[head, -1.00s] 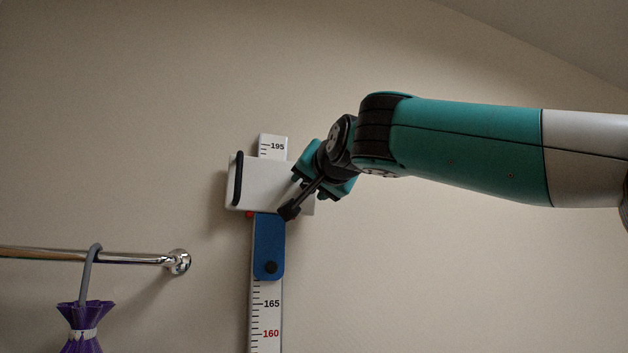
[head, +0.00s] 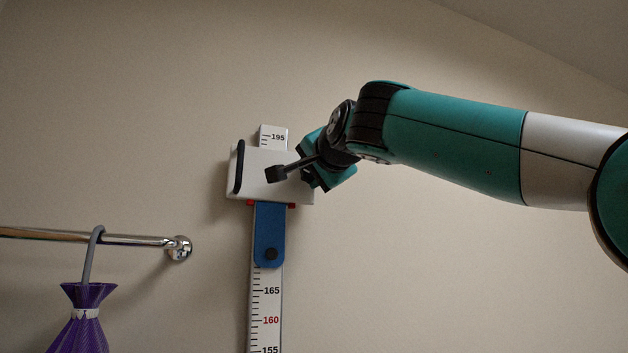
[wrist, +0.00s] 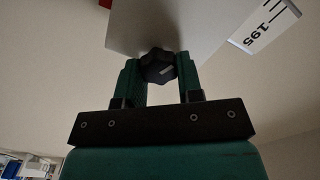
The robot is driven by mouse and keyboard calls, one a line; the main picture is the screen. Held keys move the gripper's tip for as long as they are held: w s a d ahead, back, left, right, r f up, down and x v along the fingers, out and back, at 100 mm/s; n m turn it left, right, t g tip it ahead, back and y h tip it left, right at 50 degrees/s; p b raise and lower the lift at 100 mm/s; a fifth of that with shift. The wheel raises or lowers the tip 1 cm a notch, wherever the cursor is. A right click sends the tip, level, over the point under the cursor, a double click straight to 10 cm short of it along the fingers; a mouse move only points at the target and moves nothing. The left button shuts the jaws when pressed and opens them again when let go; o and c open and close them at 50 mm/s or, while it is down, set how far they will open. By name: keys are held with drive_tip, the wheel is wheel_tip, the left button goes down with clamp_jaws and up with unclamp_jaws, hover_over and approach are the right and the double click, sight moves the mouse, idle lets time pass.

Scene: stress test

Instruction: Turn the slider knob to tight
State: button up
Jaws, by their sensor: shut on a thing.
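The slider is a white block (head: 262,160) with a black bar along its left edge, on a white measuring scale (head: 268,300) on the wall. Its knob (wrist: 157,70) is dark and lobed with a pale mark, and shows in the wrist view under the white block's edge. My gripper (wrist: 157,76) has its two green fingers on either side of the knob, shut on it. In the head view my gripper (head: 318,176) is at the slider's right part and hides the knob. I cannot see any tight or loose label.
A blue piece (head: 269,235) with a dark round spot sits on the scale just below the slider, with red bits above it. The wall right of the scale is bare.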

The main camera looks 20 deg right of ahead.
drive_tip(key=m+b, duration=0.1)
drive_tip(key=m, duration=0.3)
drive_tip(key=m+b, duration=0.2)
drive_tip(key=m, duration=0.2)
drive_tip(key=m+b, duration=0.2)
drive_tip(key=m, duration=0.3)
drive_tip(key=shift+f, duration=0.35)
drive_tip(key=shift+m, duration=0.3)
drive_tip(key=o, duration=0.9)
drive_tip(key=shift+s+b, duration=1.05)
drive_tip(key=shift+s, duration=7.7)
